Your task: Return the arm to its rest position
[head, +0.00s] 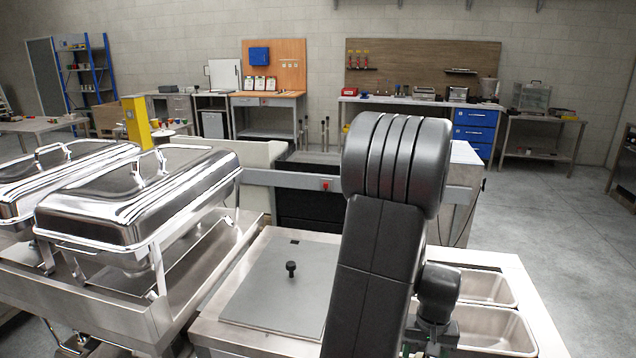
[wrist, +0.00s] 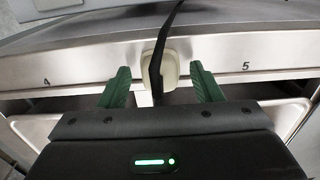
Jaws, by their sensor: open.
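My gripper (wrist: 163,85) shows in the wrist view with its two green fingers spread apart. Between and just beyond the fingers is a pale cream fitting with a black cord or strap (wrist: 158,72) running over it. I cannot tell whether the fingers touch it. Behind it is a steel panel (wrist: 215,72) marked 4 and 5. In the head view my dark arm rises in front of the steel counter, and the gripper's fingers are hidden.
A steel counter with a flat lid (head: 275,290) and black knob lies left of my arm. Steel pans (head: 490,328) are sunk in the counter at right. Chafing dishes (head: 140,195) stand at left. Open floor (head: 540,225) lies at the right.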

